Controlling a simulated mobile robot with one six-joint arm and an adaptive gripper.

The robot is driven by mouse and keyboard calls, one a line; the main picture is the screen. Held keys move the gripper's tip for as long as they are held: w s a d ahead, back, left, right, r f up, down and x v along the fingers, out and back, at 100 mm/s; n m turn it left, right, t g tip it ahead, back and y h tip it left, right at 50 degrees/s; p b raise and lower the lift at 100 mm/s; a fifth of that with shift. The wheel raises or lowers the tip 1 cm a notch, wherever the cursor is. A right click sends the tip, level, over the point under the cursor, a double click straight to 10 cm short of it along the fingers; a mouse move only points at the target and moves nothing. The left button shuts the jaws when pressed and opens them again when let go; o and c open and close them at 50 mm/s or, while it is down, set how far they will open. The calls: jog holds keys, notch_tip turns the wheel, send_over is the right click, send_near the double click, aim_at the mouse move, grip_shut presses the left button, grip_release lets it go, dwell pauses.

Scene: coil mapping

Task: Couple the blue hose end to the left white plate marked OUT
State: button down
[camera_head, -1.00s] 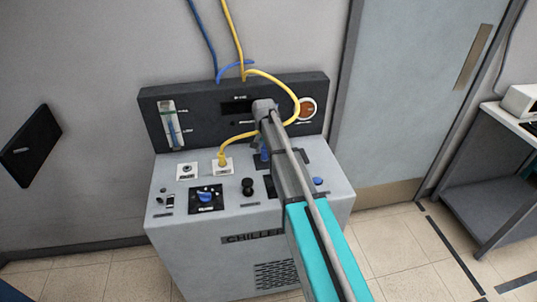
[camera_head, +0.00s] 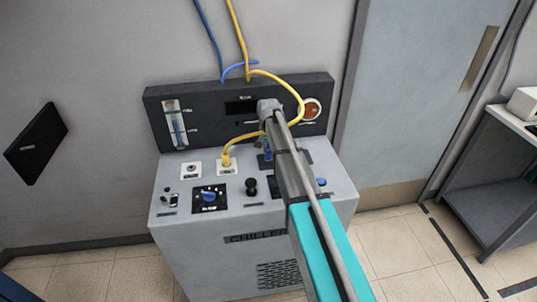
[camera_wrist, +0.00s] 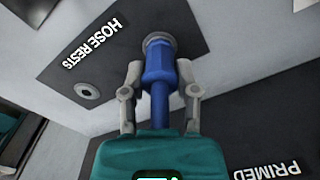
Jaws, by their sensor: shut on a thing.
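The blue hose end (camera_wrist: 158,66) stands between the two fingers of my gripper (camera_wrist: 158,78) in the wrist view, and the gripper is shut on it. Its far end meets a grey ring on the dark plate marked HOSE RESTS (camera_wrist: 60,65). In the head view a bit of the blue hose end (camera_head: 268,153) shows beside my arm; the gripper is mostly hidden there. The left white plate (camera_head: 184,175) on the chiller top carries a bare round port; its marking is too small to read. The right white plate (camera_head: 220,172) has a yellow hose (camera_head: 226,158) on it.
The chiller (camera_head: 200,255) has a dark upright back panel (camera_head: 205,105) with a flow gauge and a round dial. A blue knob (camera_head: 209,196) and a black knob (camera_head: 251,188) stand in front of the white plates. The yellow hose arches close to my arm.

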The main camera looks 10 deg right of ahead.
jog(key=shift+r+p, duration=1.1)
jog(key=shift+r, duration=0.15)
dwell(0.5)
jog(key=shift+r+p, duration=1.7)
